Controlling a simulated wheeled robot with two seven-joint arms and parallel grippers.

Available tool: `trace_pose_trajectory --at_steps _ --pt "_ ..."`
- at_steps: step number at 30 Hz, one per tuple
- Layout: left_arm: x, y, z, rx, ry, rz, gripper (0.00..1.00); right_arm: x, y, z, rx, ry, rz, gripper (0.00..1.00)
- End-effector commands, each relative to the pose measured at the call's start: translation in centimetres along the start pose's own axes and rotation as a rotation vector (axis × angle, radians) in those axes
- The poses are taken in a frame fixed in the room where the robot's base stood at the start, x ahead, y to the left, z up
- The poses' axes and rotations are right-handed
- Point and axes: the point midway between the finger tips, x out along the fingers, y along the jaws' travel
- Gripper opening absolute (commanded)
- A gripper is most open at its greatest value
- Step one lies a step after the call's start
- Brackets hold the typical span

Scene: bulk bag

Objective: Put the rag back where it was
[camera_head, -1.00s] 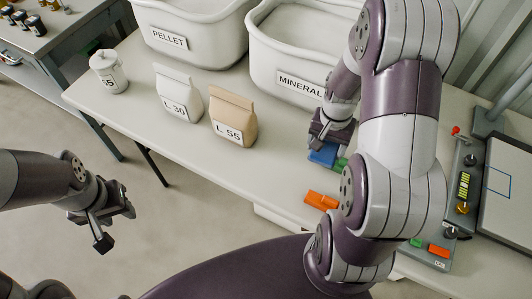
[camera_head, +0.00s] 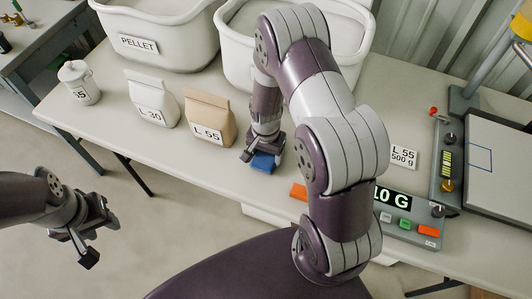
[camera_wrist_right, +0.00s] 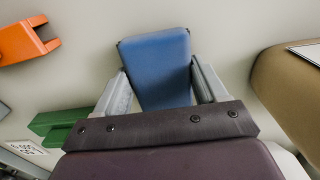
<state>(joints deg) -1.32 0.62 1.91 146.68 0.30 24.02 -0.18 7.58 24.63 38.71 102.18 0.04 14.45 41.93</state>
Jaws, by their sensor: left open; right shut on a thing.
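The rag (camera_head: 263,162) looks like a flat blue folded pad. It shows in the head view below and right of the tan L 55 bag, and in the right wrist view (camera_wrist_right: 157,65) between my fingers. My right gripper (camera_head: 264,153) is shut on it and points down at the table. I cannot tell whether the rag touches the tabletop. My left gripper (camera_head: 92,232) is open and empty, off the table's front edge at the left.
The tan L 55 bag (camera_head: 208,118) stands close beside my right gripper, with the white L 30 bag (camera_head: 153,103) farther left. An orange clip (camera_head: 298,192) lies nearby. A green object (camera_wrist_right: 62,124) shows in the wrist view. Bins (camera_head: 160,40) stand behind.

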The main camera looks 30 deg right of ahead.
Motion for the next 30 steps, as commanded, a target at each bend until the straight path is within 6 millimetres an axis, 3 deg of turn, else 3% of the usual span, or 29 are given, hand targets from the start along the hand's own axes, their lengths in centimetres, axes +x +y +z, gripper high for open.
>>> trace_pose_trajectory --at_steps 6,7,9,20,30 --pt "0.3 0.0 0.0 0.000 0.000 0.000 0.43 0.4 0.0 0.0 0.000 -0.001 0.001 0.38" --pt "0.2 0.0 0.0 0.000 0.000 0.000 0.43 0.4 0.0 0.0 0.000 -0.001 0.000 0.75" --pt "0.2 0.0 0.0 0.000 0.000 0.000 0.43 0.3 0.0 0.0 -0.001 0.000 0.000 0.97" --pt "-0.1 0.0 0.0 0.000 0.000 0.000 0.43 -0.5 0.0 -0.1 -0.001 0.001 -0.001 0.97" --pt "-0.4 0.0 -0.1 0.000 0.000 0.000 0.43 -8.9 -0.1 -0.1 -0.001 0.004 -0.003 0.97"
